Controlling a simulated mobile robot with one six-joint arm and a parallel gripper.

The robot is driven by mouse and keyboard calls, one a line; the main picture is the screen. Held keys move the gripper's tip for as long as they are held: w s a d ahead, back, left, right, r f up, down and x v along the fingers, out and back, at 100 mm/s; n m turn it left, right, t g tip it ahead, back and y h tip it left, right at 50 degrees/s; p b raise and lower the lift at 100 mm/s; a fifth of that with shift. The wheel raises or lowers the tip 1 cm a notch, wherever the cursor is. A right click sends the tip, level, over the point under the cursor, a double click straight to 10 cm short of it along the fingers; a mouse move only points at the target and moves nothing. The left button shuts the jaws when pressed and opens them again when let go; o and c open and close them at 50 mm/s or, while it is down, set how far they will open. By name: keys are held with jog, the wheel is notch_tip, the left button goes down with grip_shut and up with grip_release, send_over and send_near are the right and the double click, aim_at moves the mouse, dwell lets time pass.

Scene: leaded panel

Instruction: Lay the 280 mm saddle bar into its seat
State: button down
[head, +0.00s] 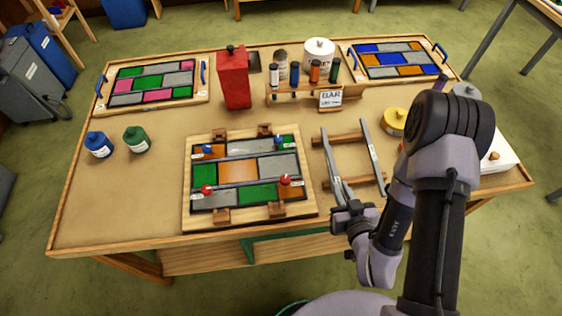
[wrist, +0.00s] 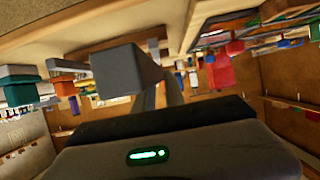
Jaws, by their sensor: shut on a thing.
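My gripper (head: 353,216) is at the front edge of the table, just in front of the wooden bar rack. It is shut on a grey saddle bar, whose near end (wrist: 125,72) looms as a grey block in the wrist view. In the head view a grey bar (head: 330,158) runs back from the gripper over the rack's left side; whether it touches the rack is unclear. Another grey bar (head: 369,145) lies on the rack's right side. The leaded panel (head: 238,172) lies left of the gripper, with brown wooden blocks (head: 221,215) at its front and back edges. The fingertips are largely hidden.
Red and blue knobs stand on the panel. A red container (head: 233,78), a bottle rack (head: 310,92) and two finished panels (head: 153,83) (head: 398,59) stand at the back. The table's front left is clear.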

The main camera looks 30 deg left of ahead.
jog(key=a+n, duration=0.1)
jog(key=a, duration=0.2)
jog(key=a+g+y+b, duration=0.1)
jog(key=a, duration=0.2)
jog(key=w+a+n+y+b, duration=0.1)
jog(key=a, duration=0.3)
jog(key=shift+r+n+g, duration=0.1)
jog(key=shift+n+g, duration=0.2)
jog(key=shift+g, duration=0.1)
jog(key=a, duration=0.2)
jog(key=s+a+n+g+y+b, duration=0.1)
jog(key=a, duration=0.2)
jog(key=a+r+n+b, duration=0.1)
jog(key=a, duration=0.2)
jog(key=shift+s+g+y, duration=0.3)
jog(key=shift+g+y, duration=0.1)
jog(key=s+a+r+n+g+y+b, duration=0.1)
jog(key=s+a+r+n+g+b, duration=0.2)
jog(key=a, duration=0.6)
jog(key=r+n+g+y, duration=0.1)
jog(key=n+g, duration=0.1)
send_over(225, 184)
notch_tip(225, 184, down, 10)
jog(key=b, duration=0.4)
jog(key=shift+r, duration=0.2)
jog(key=shift+f+b, duration=0.3)
jog(key=shift+b, duration=0.25)
jog(key=c, duration=1.4)
grip_release()
